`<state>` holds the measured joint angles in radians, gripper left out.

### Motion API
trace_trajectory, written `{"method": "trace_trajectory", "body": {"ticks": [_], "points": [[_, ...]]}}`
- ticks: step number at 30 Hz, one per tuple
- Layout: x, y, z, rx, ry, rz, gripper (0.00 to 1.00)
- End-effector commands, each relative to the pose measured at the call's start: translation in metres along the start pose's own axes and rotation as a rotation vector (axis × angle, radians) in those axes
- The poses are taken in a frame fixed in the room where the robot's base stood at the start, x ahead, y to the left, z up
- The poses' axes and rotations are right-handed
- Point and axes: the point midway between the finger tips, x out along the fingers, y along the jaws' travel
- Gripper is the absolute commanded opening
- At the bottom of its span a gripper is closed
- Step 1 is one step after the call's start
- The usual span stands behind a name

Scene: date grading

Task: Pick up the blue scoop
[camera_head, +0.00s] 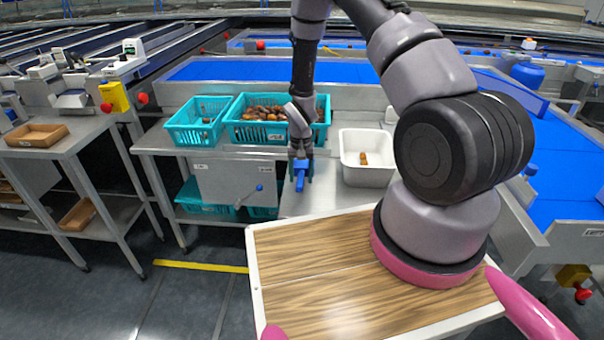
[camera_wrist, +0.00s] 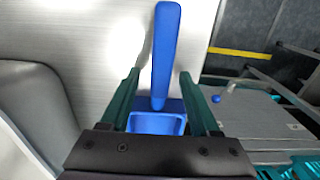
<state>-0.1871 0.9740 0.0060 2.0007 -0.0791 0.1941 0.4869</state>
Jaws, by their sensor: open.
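The blue scoop (camera_wrist: 166,55) lies on the steel table, its long handle pointing to the top of the wrist view and its hollow bowl nearest my gripper. In the head view the scoop (camera_head: 300,180) shows just below my gripper (camera_head: 300,160). In the wrist view my gripper (camera_wrist: 160,90) is open, with one teal finger on each side of the scoop where handle and bowl meet. I see a gap between each finger and the handle. Part of the bowl is hidden behind the gripper's dark body.
A white bin (camera_head: 352,172) with a few dates stands right of the scoop. A grey panel with a blue knob (camera_head: 259,188) is left of the scoop.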

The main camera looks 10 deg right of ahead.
Motion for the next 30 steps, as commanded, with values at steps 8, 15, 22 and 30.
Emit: {"method": "trace_trajectory", "body": {"ticks": [8, 15, 22, 30], "points": [[0.0066, -0.0005, -0.0003, -0.001, 0.001, -0.001, 0.62], [0.0065, -0.0005, -0.0001, -0.001, 0.001, -0.001, 0.0], [0.0064, -0.0005, -0.0001, -0.001, 0.001, -0.001, 0.0], [0.0063, -0.0005, -0.0001, -0.001, 0.001, -0.001, 0.0]]}}
